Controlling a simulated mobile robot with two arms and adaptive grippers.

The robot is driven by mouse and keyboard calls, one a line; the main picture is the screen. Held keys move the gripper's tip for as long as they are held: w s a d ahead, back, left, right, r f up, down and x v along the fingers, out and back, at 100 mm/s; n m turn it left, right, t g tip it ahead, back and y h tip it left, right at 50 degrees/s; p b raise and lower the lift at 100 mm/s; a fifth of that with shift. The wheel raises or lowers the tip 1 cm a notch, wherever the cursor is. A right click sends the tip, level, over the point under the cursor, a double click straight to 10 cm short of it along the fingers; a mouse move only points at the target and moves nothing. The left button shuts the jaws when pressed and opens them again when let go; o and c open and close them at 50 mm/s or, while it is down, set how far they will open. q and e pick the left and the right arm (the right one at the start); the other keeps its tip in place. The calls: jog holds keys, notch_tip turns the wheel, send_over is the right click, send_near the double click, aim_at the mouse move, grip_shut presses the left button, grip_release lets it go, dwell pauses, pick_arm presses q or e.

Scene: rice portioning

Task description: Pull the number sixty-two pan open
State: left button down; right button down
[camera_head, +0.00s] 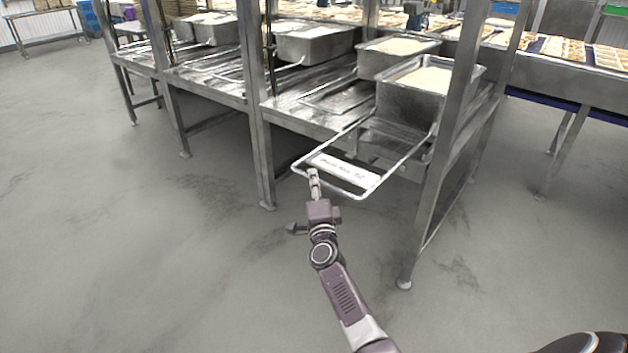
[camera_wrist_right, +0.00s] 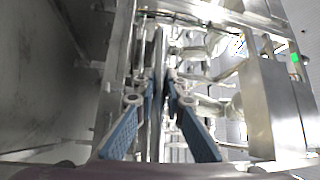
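A metal pan with pale rice (camera_head: 412,104) stands at the right end of the steel rack. A wire pull frame with a handle (camera_head: 352,196) sticks out from under it, past the rack's front edge. A white label (camera_head: 345,170) on the frame appears to end in 62. My right gripper (camera_head: 313,174) is at the handle's left front corner. In the right wrist view, its blue fingers (camera_wrist_right: 161,88) close in on both sides of a thin metal bar and appear shut on it. My left gripper is not in view.
The steel rack (camera_head: 262,150) has upright posts, with one (camera_head: 430,205) right of the frame. More rice pans (camera_head: 315,45) stand farther left and behind. A conveyor with trays of food (camera_head: 560,75) runs behind. The floor in front is clear.

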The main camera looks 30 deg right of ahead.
jog(key=c, duration=2)
grip_release()
jog(key=shift+w, duration=0.1)
jog(key=shift+o, duration=0.2)
jog(key=shift+s+a+f, duration=0.15)
jog(key=shift+s, duration=0.25)
jog(key=v, duration=1.1)
jog(key=shift+s, duration=0.1)
